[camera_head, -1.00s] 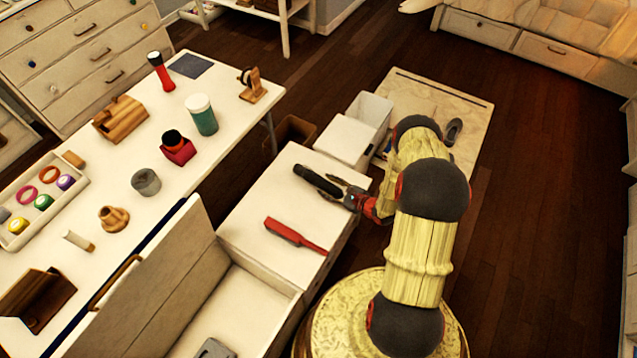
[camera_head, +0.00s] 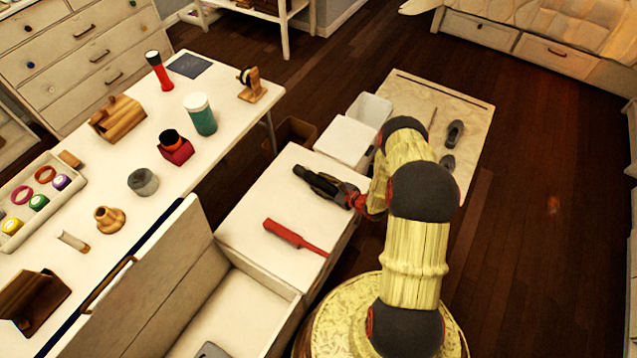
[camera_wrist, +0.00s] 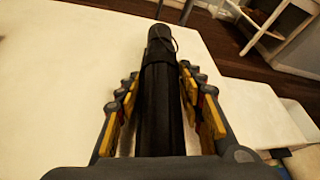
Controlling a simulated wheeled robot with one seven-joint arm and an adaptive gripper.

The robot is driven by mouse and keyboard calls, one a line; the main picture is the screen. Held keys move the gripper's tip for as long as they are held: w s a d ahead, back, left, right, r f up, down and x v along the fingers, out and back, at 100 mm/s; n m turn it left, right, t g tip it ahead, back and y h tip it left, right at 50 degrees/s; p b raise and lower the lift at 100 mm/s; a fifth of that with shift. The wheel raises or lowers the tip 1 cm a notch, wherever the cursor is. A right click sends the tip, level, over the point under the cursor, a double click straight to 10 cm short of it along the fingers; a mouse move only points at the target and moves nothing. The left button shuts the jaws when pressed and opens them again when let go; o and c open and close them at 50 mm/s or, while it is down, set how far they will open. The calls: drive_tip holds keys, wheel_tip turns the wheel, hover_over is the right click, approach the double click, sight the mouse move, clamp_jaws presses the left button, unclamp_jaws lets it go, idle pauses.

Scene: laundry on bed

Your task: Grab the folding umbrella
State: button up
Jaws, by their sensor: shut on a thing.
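The folding umbrella (camera_head: 312,180) is black and lies along the top of a white cabinet (camera_head: 262,205). In the head view my gripper (camera_head: 335,190) reaches it from the right and covers its near end. In the wrist view the umbrella (camera_wrist: 160,95) runs lengthwise between the two yellow-padded fingers of my gripper (camera_wrist: 160,100), which are closed on its sides. Its far end sticks out beyond the fingertips, with a thin strap loop there. Whether it touches the cabinet top cannot be told.
A red brush-like object (camera_head: 294,237) lies on the same cabinet top, in front of the umbrella. An open chest (camera_head: 245,310) is at the front left. A long white table (camera_head: 165,205) with several items stands at the left.

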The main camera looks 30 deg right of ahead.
drive_tip(key=c, duration=0.4)
drive_tip(key=shift+r, duration=0.15)
